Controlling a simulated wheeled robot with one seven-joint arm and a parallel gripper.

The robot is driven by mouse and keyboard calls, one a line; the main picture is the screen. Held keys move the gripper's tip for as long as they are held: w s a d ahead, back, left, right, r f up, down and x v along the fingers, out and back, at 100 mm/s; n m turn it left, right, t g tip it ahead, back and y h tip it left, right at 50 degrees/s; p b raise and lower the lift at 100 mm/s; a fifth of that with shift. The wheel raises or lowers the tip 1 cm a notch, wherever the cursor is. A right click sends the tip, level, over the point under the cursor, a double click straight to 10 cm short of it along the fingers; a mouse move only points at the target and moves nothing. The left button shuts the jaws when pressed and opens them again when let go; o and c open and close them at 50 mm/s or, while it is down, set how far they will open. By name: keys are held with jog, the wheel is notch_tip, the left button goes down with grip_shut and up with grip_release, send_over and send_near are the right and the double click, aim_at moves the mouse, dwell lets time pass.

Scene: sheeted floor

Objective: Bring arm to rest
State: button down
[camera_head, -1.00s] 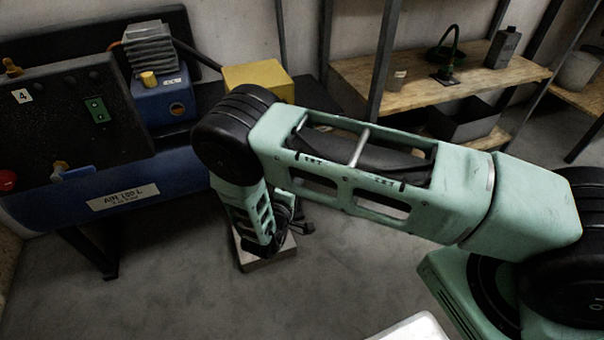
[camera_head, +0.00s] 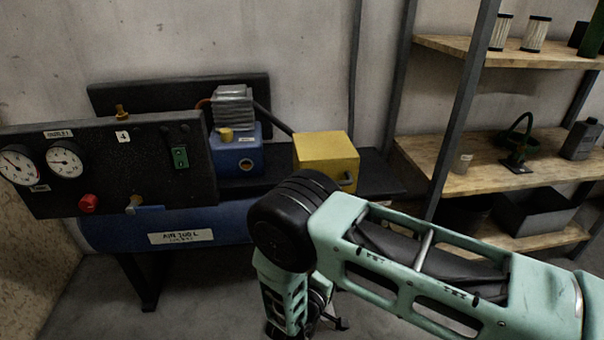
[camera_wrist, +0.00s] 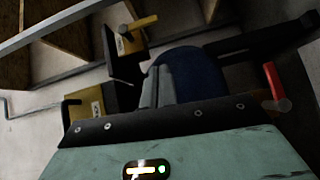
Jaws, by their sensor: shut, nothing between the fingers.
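My mint-green arm crosses the lower right of the head view, bent at a large black elbow joint. Its forearm points down from the elbow to the bottom edge. My gripper (camera_head: 331,320), small and dark, shows partly beside the forearm near the bottom edge; it is shut and empty. Its outline is hard to make out against the dark surroundings.
A blue air tank (camera_head: 110,232) with a black gauge panel (camera_head: 98,165) stands left. A yellow box (camera_head: 326,160) is behind the elbow. Wooden shelves (camera_head: 450,180) with dark posts stand right, holding a green-and-black item (camera_head: 519,145). Some bare floor shows below the tank.

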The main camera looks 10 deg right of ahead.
jog(key=w+a+r+m+g+y, duration=0.2)
jog(key=w+a+r+y, duration=0.2)
jog(key=a+r+y, duration=0.35)
jog(key=s+a+r+g+y, duration=0.4)
jog(key=s+a+r+y, duration=0.2)
jog(key=a+r+y, duration=0.3)
jog(key=s+d+r+n+g, duration=0.15)
jog(key=s+r+g, duration=0.25)
jog(key=s+r, duration=0.75)
jog(key=s+d+r+g+h, duration=0.2)
jog(key=s+d+h, duration=0.1)
jog(key=s+d, duration=0.95)
notch_tip(320, 180, up, 25)
jog(key=p, duration=2.5)
jog(key=shift+s+a, duration=0.3)
